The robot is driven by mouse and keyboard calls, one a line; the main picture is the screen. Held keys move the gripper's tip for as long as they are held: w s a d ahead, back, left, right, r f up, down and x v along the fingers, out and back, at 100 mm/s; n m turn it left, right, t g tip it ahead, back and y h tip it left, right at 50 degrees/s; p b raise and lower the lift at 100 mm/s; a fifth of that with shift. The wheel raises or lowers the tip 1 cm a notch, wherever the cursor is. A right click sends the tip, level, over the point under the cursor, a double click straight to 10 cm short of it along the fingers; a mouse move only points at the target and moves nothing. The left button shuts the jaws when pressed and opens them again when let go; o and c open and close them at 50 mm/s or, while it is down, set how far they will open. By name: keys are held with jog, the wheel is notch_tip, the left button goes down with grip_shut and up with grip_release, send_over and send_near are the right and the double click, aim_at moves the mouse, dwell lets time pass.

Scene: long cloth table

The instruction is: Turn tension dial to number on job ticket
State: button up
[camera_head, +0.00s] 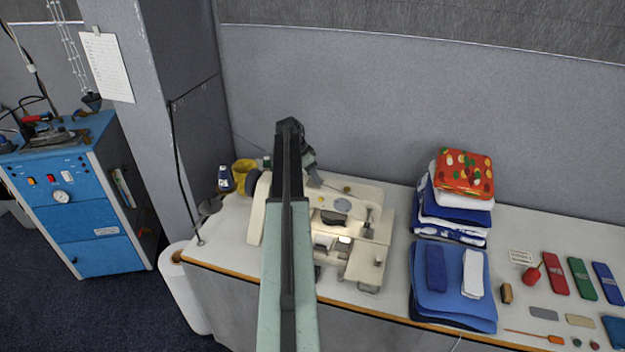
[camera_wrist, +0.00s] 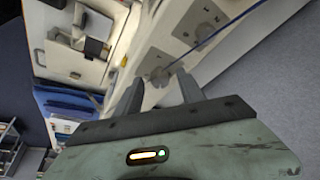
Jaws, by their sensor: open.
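A cream sewing machine (camera_head: 362,196) stands on the table behind my raised arm, which hides part of it. In the wrist view its cream body (camera_wrist: 180,28) fills the upper middle.
A blue thread (camera_wrist: 222,27) crosses near the knob. Folded cloths (camera_head: 455,280) are stacked right of the machine. Coloured flat cases (camera_head: 581,279) and small tools lie further right.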

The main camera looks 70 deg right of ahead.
jog(key=shift+r, duration=0.1)
jog(key=shift+c, duration=0.4)
grip_shut()
